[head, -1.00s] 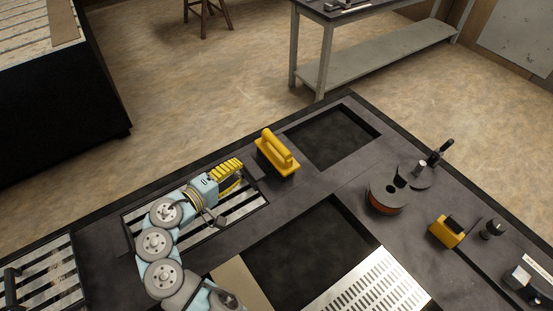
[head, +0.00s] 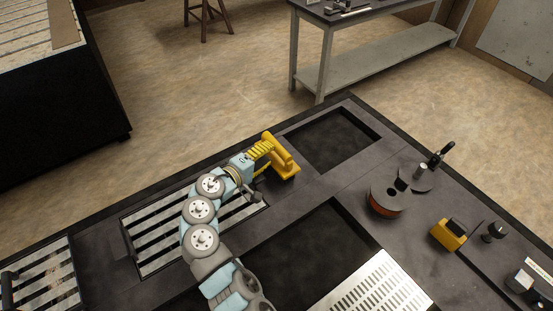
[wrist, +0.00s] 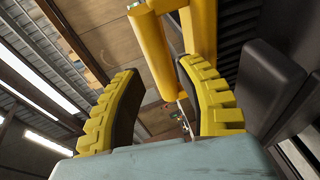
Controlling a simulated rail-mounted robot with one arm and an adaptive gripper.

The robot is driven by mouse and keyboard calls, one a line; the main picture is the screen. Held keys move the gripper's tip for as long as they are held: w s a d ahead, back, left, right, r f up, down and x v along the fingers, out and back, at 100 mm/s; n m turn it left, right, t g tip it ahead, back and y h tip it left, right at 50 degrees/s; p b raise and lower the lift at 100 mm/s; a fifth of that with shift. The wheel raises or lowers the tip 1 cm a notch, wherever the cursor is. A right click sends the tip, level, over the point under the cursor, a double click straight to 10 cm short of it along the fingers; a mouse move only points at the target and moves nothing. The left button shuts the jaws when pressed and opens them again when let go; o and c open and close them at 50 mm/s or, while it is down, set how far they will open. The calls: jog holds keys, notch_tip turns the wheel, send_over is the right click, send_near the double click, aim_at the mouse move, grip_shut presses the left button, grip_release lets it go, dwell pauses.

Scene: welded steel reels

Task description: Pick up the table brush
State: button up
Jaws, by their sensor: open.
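The table brush (head: 287,166) is a yellow block with a raised bar handle. It rests on the dark bench at the near edge of a square recess. In the head view my gripper (head: 268,148), with yellow ribbed fingers, is at the left side of its handle. In the wrist view my gripper (wrist: 160,85) is open, and the yellow brush handle (wrist: 154,50) shows just past and between the fingertips. The fingers are not closed on it. In the head view the gripper hides part of the brush's left side.
A slatted opening (head: 160,235) lies below my arm. An empty recess (head: 335,138) is right of the brush. A reel (head: 386,201), a yellow-and-black block (head: 448,234) and a perforated metal plate (head: 375,290) lie farther right. A dark block (wrist: 268,78) stands close to the right finger.

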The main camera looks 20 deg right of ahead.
aim_at(277, 148)
jog(key=shift+x, duration=2.35)
jog(key=shift+s, duration=0.15)
jog(key=shift+c, duration=0.2)
grip_shut()
